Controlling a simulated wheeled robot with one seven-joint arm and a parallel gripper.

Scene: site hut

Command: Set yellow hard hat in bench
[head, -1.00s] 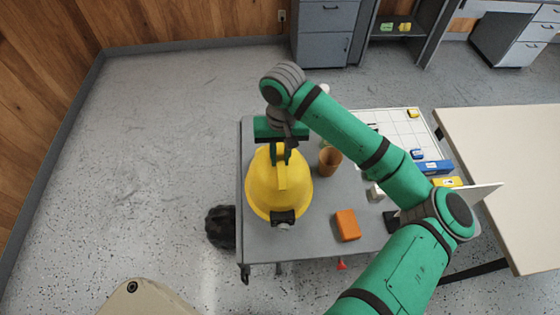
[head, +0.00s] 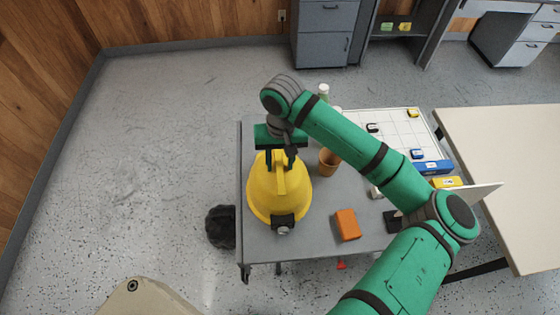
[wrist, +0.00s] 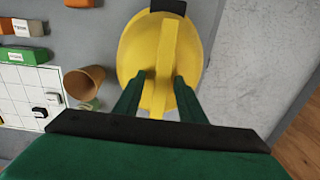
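The yellow hard hat (head: 262,195) sits upright on the left part of the grey bench (head: 315,225), with a dark lamp-like piece at its front edge. In the wrist view the hat (wrist: 135,50) fills the upper middle, its raised ridge running between my fingers. My gripper (head: 280,161) is directly above the hat, fingers pointing down on either side of the ridge. In the wrist view the fingers of my gripper (wrist: 160,90) stand open, with a gap on each side of the ridge.
An orange-brown cup (head: 329,162) stands right of the hat, and an orange block (head: 347,225) lies nearer the front. A white gridded board (head: 395,125) with small items lies at the back right. A beige table (head: 510,170) is farther right. A black bundle (head: 220,226) is on the floor at left.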

